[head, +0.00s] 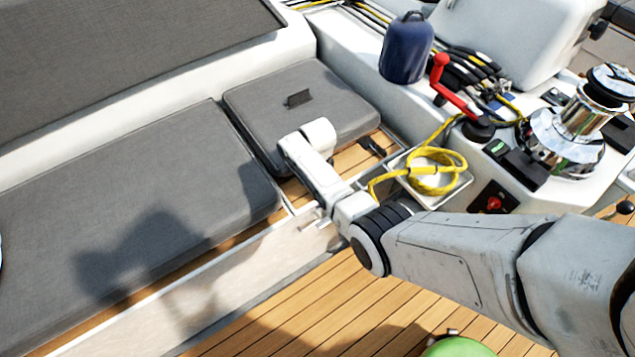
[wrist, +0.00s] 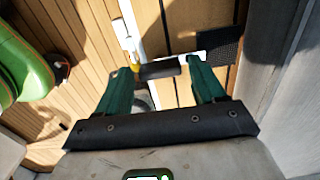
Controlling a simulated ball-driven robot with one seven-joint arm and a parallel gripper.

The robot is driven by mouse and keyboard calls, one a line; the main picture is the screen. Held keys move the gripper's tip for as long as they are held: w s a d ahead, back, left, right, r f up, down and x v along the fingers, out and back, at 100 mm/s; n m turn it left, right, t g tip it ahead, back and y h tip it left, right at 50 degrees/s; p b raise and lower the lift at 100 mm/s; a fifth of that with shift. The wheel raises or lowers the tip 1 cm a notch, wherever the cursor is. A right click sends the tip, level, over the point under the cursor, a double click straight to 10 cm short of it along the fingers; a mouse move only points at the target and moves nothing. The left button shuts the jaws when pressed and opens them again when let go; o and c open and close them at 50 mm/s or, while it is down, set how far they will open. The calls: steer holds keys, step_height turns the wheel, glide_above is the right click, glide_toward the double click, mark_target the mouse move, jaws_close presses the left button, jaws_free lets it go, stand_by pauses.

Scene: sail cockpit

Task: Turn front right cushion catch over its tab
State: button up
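The small grey cushion (head: 335,98) lies at the head view's upper middle, with a dark flap (head: 298,99) on top. A small dark piece (head: 373,147), perhaps the catch, shows by its right edge over the wood. In the wrist view, a dark bar (wrist: 159,70), likely the catch, lies on a pale strip across the wood. A dark textured tab (wrist: 222,46) is to its right, apart from it. My gripper (wrist: 166,74) is open, its green fingers on either side of the bar; contact cannot be told. In the head view my arm hides the fingers.
A yellow rope coil (head: 438,172) lies in a white tray right of my arm. A red-handled lever (head: 452,85), a blue bag (head: 405,48) and a chrome winch (head: 570,122) stand beyond. A long cushion (head: 130,190) fills the left. A green object (head: 458,346) is at the bottom.

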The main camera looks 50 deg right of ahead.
steer(key=shift+o, duration=0.5)
steer(key=shift+r, duration=0.15)
steer(key=shift+r, duration=0.3)
step_height(320, 180, up, 10)
steer(key=p, duration=0.2)
steer(key=shift+f, duration=0.1)
